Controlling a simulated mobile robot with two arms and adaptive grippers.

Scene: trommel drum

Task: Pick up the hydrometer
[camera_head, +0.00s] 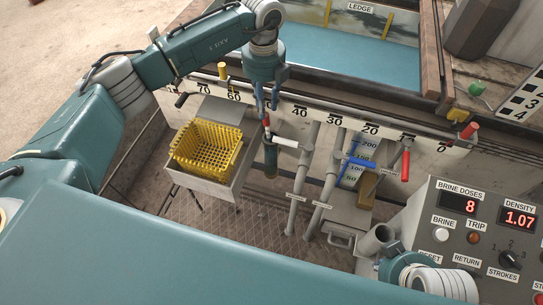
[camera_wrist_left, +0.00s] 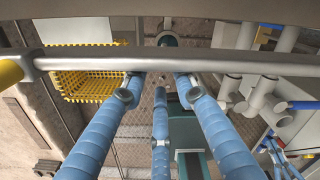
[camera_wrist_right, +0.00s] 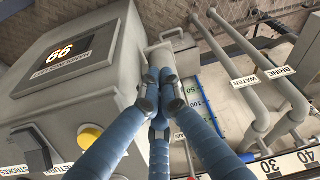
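A slim upright piece with a red part (camera_head: 266,122) stands above a dark green cylinder (camera_head: 271,162) in the head view. It may be the hydrometer, but I cannot tell for certain. My left gripper (camera_head: 267,108) points down just above it, fingers apart. In the left wrist view, the left gripper (camera_wrist_left: 160,88) has its fingers spread with nothing visible held between them. A dark round shape (camera_wrist_left: 168,40) shows beyond the fingertips. My right gripper (camera_wrist_right: 160,92) has its fingertips close together, with nothing visible in them, beside the grey control box.
A yellow basket (camera_head: 207,146) sits left of the cylinder in a grey tray (camera_head: 205,183). A numbered rail (camera_head: 330,118) runs behind, with grey pipes (camera_head: 300,185) to the right. A red-handled lever (camera_head: 405,165) and control panel (camera_head: 470,240) are further right.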

